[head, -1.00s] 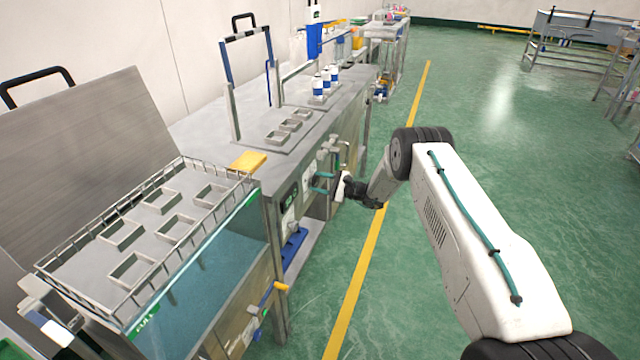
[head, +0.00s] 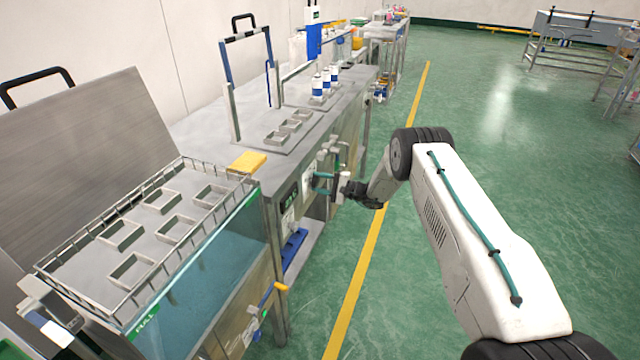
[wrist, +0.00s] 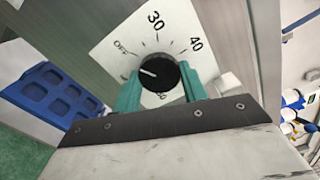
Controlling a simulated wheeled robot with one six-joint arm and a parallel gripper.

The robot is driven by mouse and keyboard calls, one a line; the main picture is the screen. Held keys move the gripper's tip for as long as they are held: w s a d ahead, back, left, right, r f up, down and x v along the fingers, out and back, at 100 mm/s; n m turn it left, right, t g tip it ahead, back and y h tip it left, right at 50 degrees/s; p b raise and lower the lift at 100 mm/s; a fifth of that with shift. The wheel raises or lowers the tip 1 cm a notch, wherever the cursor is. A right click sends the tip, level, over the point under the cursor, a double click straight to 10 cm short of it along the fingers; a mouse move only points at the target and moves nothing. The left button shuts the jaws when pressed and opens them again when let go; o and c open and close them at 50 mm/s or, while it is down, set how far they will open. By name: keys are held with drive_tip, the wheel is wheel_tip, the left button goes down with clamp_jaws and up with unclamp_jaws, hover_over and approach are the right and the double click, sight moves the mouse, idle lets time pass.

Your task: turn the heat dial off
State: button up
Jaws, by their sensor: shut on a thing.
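The heat dial (wrist: 160,73) is a round black knob with a white pointer line, on a white plate (wrist: 115,47) marked OFF, 30 and 40. In the wrist view the pointer points left and slightly up, a little below the direction of the OFF mark. My gripper (wrist: 162,88) has teal fingers, one on each side of the knob, shut on it. In the head view my gripper (head: 322,183) reaches the front of the steel bench from the right. The dial's face cannot be made out there.
The water bath (head: 200,280) with a wire basket is at the left, its lid raised. A yellow block (head: 248,162) lies on the steel bench (head: 205,127).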

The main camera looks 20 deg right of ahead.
drive_tip(key=shift+d, duration=0.1)
drive_tip(key=o, duration=1)
drive_tip(key=shift+c, duration=0.2)
drive_tip(key=v, duration=0.7)
drive_tip(key=shift+s+d, duration=0.25)
drive_tip(key=shift+s, duration=0.05)
